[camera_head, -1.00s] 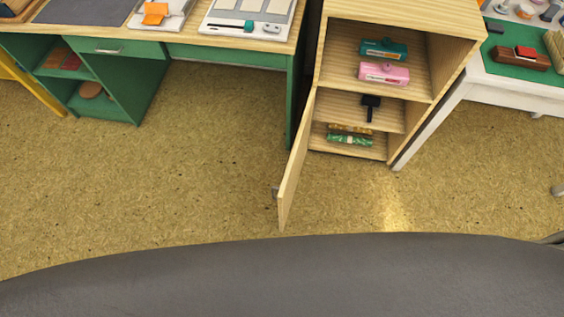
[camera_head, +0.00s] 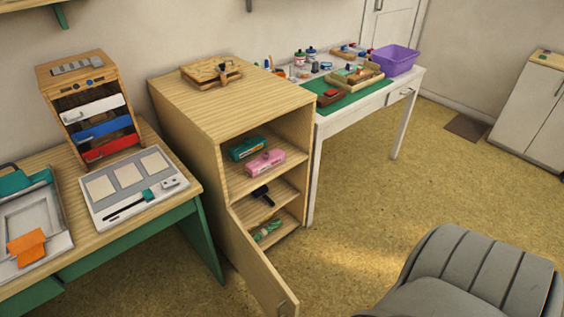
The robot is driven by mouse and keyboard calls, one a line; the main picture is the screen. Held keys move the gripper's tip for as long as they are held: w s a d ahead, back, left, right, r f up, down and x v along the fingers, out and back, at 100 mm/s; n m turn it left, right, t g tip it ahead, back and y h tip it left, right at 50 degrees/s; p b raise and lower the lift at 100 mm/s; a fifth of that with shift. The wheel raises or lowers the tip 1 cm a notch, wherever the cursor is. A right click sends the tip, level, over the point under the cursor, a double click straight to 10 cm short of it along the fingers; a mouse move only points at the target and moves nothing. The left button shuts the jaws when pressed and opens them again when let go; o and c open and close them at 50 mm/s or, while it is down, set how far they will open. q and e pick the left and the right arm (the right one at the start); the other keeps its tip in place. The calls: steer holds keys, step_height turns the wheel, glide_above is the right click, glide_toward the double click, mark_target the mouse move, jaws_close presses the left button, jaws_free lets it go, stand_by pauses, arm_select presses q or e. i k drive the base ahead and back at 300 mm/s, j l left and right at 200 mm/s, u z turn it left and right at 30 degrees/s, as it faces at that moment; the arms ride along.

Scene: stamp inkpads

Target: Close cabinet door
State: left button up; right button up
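A light wooden cabinet (camera_head: 196,112) stands in the middle between two tables. Its cabinet door (camera_head: 262,266) is open and swings out toward the front, with its free edge near the bottom of the picture. On the shelves inside are a teal inkpad box (camera_head: 248,148), a pink box (camera_head: 265,163), a black-handled tool (camera_head: 262,195) and a green patterned roll (camera_head: 267,231). Neither of my grippers is in view.
A green desk (camera_head: 200,245) with a paper trimmer stands left. A white table (camera_head: 402,105) with a purple bin (camera_head: 388,60) stands right. A grey ribbed rounded shape (camera_head: 475,270) fills the lower right. Floor right of the cabinet is clear.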

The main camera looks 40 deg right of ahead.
mark_target(276, 300)
steer(key=z, duration=1.05)
